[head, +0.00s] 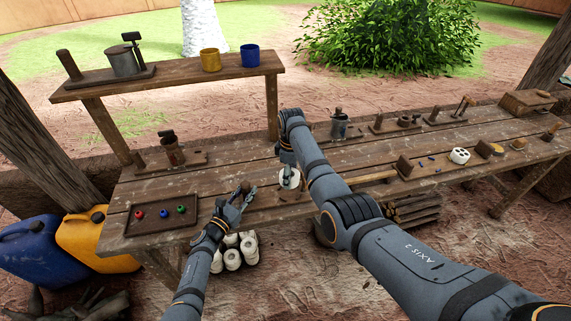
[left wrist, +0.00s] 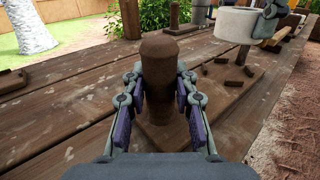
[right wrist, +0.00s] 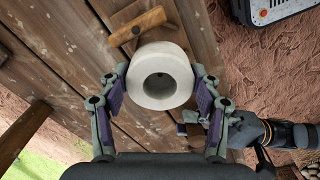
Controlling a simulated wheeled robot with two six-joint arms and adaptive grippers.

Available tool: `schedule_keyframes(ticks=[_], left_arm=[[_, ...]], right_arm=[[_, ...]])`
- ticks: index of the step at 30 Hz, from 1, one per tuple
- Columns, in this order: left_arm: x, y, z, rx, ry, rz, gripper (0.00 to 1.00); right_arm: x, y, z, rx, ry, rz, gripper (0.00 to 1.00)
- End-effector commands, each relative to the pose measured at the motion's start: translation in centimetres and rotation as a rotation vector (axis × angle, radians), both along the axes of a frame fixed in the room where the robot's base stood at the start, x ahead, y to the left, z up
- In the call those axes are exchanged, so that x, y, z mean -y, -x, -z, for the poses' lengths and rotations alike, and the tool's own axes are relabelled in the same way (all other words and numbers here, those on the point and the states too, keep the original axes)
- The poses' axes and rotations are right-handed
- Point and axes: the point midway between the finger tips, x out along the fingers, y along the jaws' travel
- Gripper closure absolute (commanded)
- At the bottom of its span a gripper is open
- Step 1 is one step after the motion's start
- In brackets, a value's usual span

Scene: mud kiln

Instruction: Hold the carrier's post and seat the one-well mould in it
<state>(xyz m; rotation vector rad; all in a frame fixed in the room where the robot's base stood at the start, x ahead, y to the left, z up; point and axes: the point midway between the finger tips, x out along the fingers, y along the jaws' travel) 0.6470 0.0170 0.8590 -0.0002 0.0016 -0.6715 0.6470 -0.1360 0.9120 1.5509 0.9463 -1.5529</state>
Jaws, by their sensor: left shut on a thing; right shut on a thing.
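The carrier (left wrist: 262,76) is a flat wooden board on the bench with several small dark blocks on it and a round brown post (left wrist: 160,85) at its near end. My left gripper (head: 241,193) is shut around the post, one finger on each side. The one-well mould (right wrist: 160,75) is a white cylinder with a single round hole. My right gripper (right wrist: 160,93) is shut on its sides. In the left wrist view the mould (left wrist: 238,25) hangs upright above the board's far part, apart from the blocks. In the head view the mould (head: 289,179) partly hides the carrier.
A tray (head: 161,215) with red, blue and green pieces lies left on the bench. A wooden-handled tool (right wrist: 137,25) lies beyond the mould. Several wooden stands and a white piece with holes (head: 459,156) line the bench to the right. A raised shelf (head: 180,78) stands behind.

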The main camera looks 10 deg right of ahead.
Motion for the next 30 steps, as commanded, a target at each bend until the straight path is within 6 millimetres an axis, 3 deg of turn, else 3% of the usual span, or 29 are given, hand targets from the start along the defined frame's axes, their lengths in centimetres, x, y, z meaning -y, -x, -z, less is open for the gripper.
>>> schedule_keyframes(ticks=[11,30], left_arm=[[0.0,0.0,0.0,-0.001,-0.001,0.000,1.00],[0.0,0.0,0.0,-0.001,-0.001,0.000,1.00]], right_arm=[[0.0,0.0,0.4,0.002,0.000,0.000,0.76],[0.0,0.0,4.3,0.002,0.000,0.001,0.76]])
